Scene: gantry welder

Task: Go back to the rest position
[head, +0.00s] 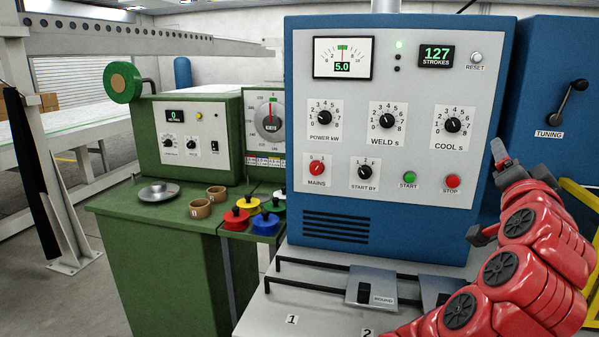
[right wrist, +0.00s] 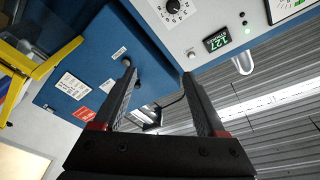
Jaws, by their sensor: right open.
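My right gripper (head: 490,190) is in front of the right side of the blue welder cabinet (head: 340,215) in the head view, near the stop button (head: 452,181). Its red arm comes in from the lower right. In the right wrist view its two fingers (right wrist: 160,100) stand apart with nothing between them. Behind them show the cabinet's blue side part and the strokes display (right wrist: 216,38). I see no object held. My left gripper is not in the head view.
A green bench (head: 150,235) at the left carries a green control box (head: 190,140) and several coloured knobbed weights. A ledge (head: 300,310) with black rails and grey pedals lies below the cabinet. A yellow frame (head: 580,195) stands at the right. Floor at the left is open.

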